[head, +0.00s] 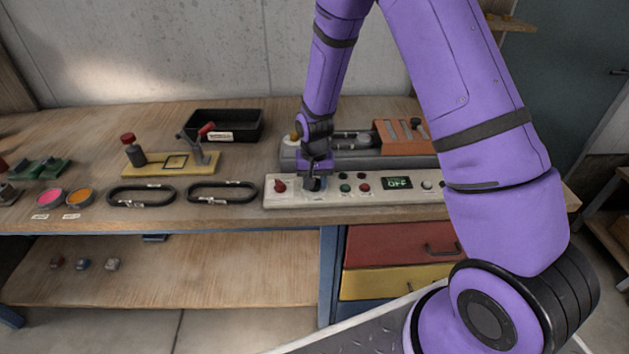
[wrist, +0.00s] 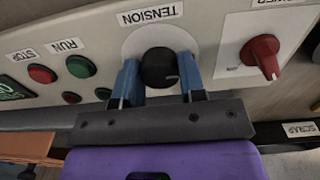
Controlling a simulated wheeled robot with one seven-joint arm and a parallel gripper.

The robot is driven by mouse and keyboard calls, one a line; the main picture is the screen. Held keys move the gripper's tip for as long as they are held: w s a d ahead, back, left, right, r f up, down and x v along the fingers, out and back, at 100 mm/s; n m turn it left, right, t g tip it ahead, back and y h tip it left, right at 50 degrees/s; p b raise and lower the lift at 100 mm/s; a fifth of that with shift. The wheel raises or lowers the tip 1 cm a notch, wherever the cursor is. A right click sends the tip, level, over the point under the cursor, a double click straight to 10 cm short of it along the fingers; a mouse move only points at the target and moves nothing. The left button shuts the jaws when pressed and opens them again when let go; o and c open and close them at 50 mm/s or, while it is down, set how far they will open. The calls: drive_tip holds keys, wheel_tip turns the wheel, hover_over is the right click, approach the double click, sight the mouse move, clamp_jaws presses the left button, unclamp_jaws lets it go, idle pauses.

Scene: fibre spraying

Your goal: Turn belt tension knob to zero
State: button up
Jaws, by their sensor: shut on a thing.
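The black tension knob (wrist: 159,68) sits on a white round dial under a "TENSION" label in the wrist view. A short light pointer mark shows on its right side. My gripper (wrist: 160,80) has its two blue fingers on either side of the knob, shut on it. In the head view my gripper (head: 315,180) reaches down to the white control panel (head: 290,203), and the knob is mostly hidden by it.
A red power knob (wrist: 262,53) is close beside the gripper; it also shows in the head view (head: 280,186). A black tray (head: 240,126) stands behind, and black belts (head: 222,192) lie left.

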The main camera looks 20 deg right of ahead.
drive_tip(key=o, duration=0.9)
drive_tip(key=shift+r, duration=0.1)
wheel_tip(320, 180, up, 11)
drive_tip(key=shift+f, duration=0.2)
idle(0.4)
